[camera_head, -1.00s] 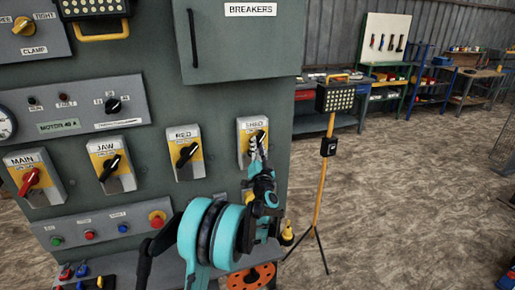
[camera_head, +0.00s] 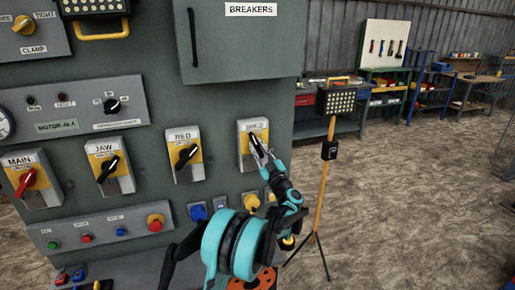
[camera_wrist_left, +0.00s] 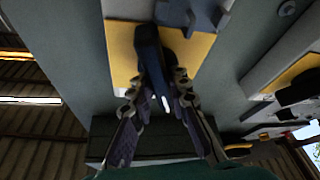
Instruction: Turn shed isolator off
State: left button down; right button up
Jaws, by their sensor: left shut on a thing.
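The shed isolator (camera_head: 246,158) is the rightmost yellow-and-grey switch on the green panel in the head view, its label partly covered. My left gripper (camera_head: 262,153) reaches it from the lower right. In the left wrist view, the fingers (camera_wrist_left: 158,82) are closed around the dark handle (camera_wrist_left: 147,42) of the isolator, over its yellow plate (camera_wrist_left: 122,50). In the head view the fingers hide most of the handle, so its exact angle is hard to read there. My right gripper does not show.
The red isolator (camera_head: 185,170), jaw isolator (camera_head: 110,168) and main isolator (camera_head: 31,180) stand in a row to the left. A push-button strip (camera_head: 100,232) lies below. A yellow lamp stand (camera_head: 325,185) stands close to the right of my arm. Open floor lies beyond.

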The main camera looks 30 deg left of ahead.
pick_arm(q)
jog(key=shift+n+g+y+p, duration=0.2)
jog(key=shift+n+g, duration=0.6)
jog(key=shift+n, duration=0.7)
jog(key=shift+n+g+y+p, duration=0.15)
jog(key=shift+n+g, duration=0.65)
jog(key=shift+n, duration=0.7)
jog(key=c, duration=1.4)
grip_release()
jog(key=shift+c, duration=0.2)
jog(key=v, duration=1.2)
jog(key=shift+r, duration=0.1)
